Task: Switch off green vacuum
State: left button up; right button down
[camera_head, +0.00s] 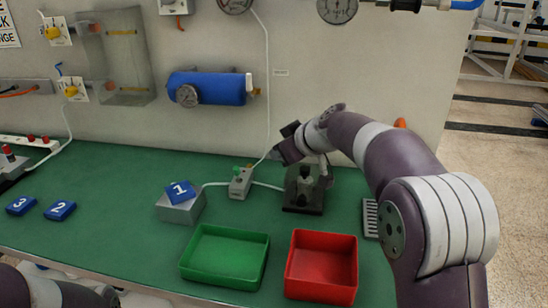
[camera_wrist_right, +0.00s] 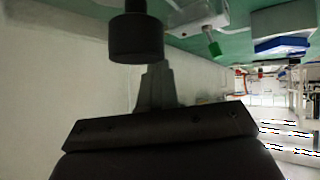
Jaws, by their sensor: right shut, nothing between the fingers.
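In the right wrist view the green lever (camera_wrist_right: 213,44) shows near the top, apart from the fingers. My right gripper (camera_head: 277,156) is to the right of the block and above the bench. In the right wrist view its fingers (camera_wrist_right: 154,75) are shut and empty. Whether the lever is on or off I cannot tell. My left arm shows at the lower left, its gripper out of frame.
A dark fixture (camera_head: 303,190) stands just below my right wrist; a black cylinder (camera_wrist_right: 135,35) is close to the fingers. A grey box (camera_head: 180,211) carries blue tag 1 (camera_head: 180,190). Green tray (camera_head: 190,270) and red tray (camera_head: 320,292) sit in front.

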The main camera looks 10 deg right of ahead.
jog(key=v, duration=0.3)
jog(key=a+v, duration=0.1)
jog(key=v, duration=0.2)
jog(key=shift+s+r, duration=0.1)
jog(key=shift+r, duration=0.15)
jog(key=shift+s+a+r, duration=0.1)
jog(key=shift+a, duration=0.15)
pick_arm(q)
jog(key=shift+a+f, duration=0.1)
jog(key=shift+a, duration=0.5)
pick_arm(e)
jog(key=shift+d, duration=0.15)
